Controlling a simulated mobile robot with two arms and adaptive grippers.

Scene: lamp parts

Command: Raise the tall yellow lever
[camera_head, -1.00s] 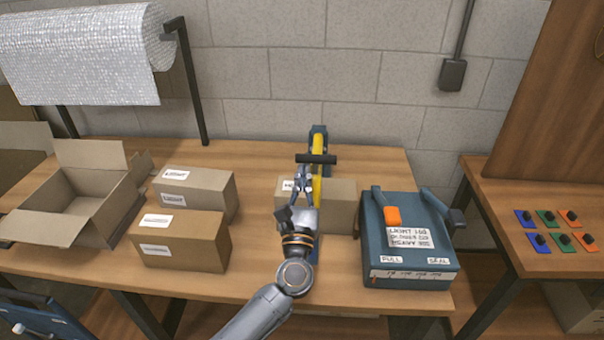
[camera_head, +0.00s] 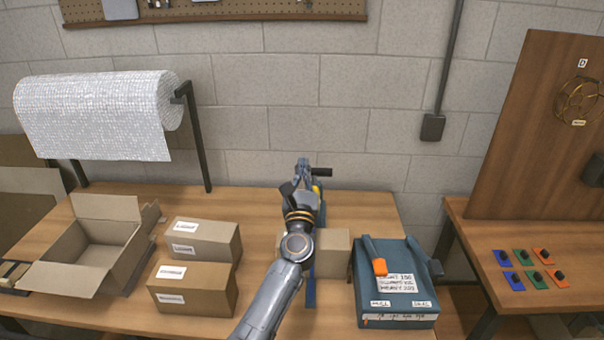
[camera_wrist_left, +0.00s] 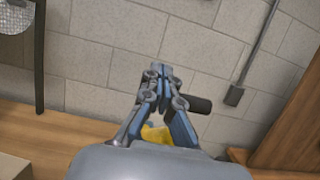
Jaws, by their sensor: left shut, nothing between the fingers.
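The tall yellow lever (camera_head: 317,188) stands at the back middle of the table, mostly hidden behind my left gripper and wrist. Its black crossbar handle (camera_head: 322,172) sticks out to the right of the fingers. My left gripper (camera_head: 303,163) is shut and empty at the height of the handle. In the left wrist view the shut fingertips (camera_wrist_left: 163,72) point at the wall. There the yellow lever (camera_wrist_left: 156,134) shows below and between the fingers, and the black handle (camera_wrist_left: 199,103) shows at their right. Whether the fingers touch the handle is unclear. My right gripper is not in view.
A blue sealing machine (camera_head: 394,292) with an orange-tipped arm stands to the right. A carton (camera_head: 333,252) is behind my forearm. Two closed cartons (camera_head: 205,287) and an open box (camera_head: 90,262) are on the left. A bubble-wrap roll (camera_head: 95,115) hangs at back left.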

